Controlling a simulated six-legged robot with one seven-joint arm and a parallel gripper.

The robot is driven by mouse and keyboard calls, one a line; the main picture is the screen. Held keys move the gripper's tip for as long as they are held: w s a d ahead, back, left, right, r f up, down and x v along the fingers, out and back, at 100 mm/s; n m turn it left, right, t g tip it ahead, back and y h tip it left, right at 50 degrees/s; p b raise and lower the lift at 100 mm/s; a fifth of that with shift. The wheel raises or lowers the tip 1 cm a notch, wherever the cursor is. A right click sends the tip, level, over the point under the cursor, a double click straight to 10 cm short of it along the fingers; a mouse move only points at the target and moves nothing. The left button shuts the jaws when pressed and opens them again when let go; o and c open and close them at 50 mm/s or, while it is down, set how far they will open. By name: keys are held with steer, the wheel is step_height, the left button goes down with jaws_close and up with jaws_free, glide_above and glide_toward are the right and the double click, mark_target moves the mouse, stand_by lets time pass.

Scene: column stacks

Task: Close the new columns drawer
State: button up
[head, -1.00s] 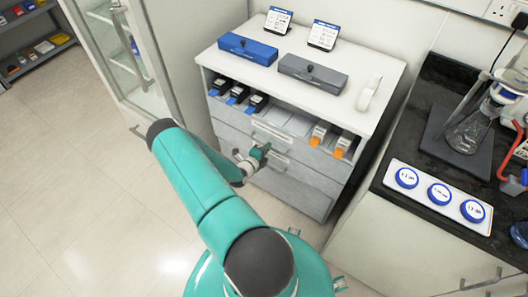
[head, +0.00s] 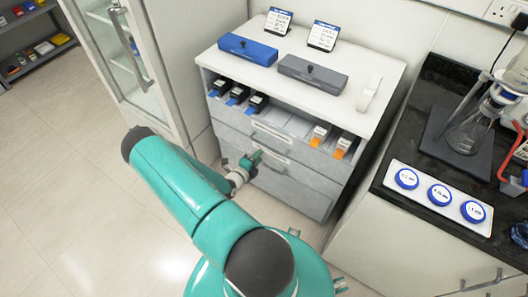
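A white cabinet (head: 384,75) has several grey drawer fronts. Boxes show in the gap under its top: dark ones with blue ends (head: 238,94) at left, white ones with orange ends (head: 319,134) at right. I cannot tell whether this gap is an open drawer or a shelf. The upper drawer front (head: 234,122) has a handle (head: 270,132); another front (head: 308,178) lies below. Labels are too small to read. My gripper (head: 256,158) is in front of the lower front, near its handle area, which it partly hides. Contact and finger opening are unclear.
A blue case (head: 247,50), a grey case (head: 313,74) and two small signs stand on the cabinet. A glass-door cabinet (head: 121,62) is at left. A dark counter (head: 432,180) with glassware is at right. The floor (head: 60,170) at left is clear.

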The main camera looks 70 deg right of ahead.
steer(key=v, duration=0.6)
steer(key=shift+a, duration=0.3)
steer(key=shift+w+r, duration=0.1)
steer(key=w+a+r+m+g+y, duration=0.1)
steer(key=w+a+r+m+y, duration=0.15)
steer(key=a+r+m, duration=0.4)
steer(key=w+a+r+m+y, duration=0.2)
steer(key=w+a+r+m, duration=0.15)
steer(key=r+m, duration=0.6)
steer(key=w+a+r+m+g+y, duration=0.1)
steer(key=w+a+r+m+y, duration=0.3)
steer(key=r, duration=0.7)
steer(key=s+a+r+m+t+y, duration=0.3)
steer(key=a+r+m+t, duration=0.2)
steer(key=a+r, duration=0.6)
steer(key=s+a+r+m+t+y, duration=0.4)
steer(key=a+r+m, duration=0.5)
steer(key=a, duration=0.5)
step_height(320, 180, up, 3)
steer(key=shift+f+t, duration=0.2)
steer(key=shift+t, duration=0.3)
steer(key=shift+s+a, duration=0.1)
